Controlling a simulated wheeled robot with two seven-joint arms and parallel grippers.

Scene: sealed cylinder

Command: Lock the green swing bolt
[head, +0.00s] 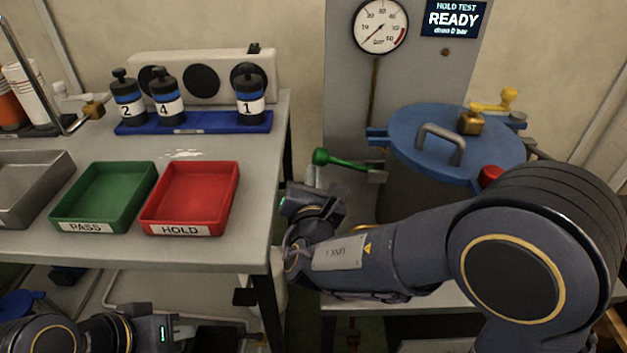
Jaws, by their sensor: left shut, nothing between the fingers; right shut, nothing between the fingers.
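The green swing bolt (345,164) is at the left side of the blue lid (410,140) of the cylinder. Its round green knob points left, away from the lid, and its rod runs right to a grey end piece below the lid's left lug. My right gripper (322,190) is shut and empty, just below the green bolt; its fingertips are hard to make out. I cannot tell whether it touches the bolt. My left gripper (186,330) is shut and empty at the bottom left, low in front of the table.
A yellow bolt (508,97) and a red knob (490,174) sit at the lid's right side. The lid has a grey handle (440,140). A gauge (380,25) and a READY display (454,18) hang behind. The table (258,190) holds trays and numbered bottles.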

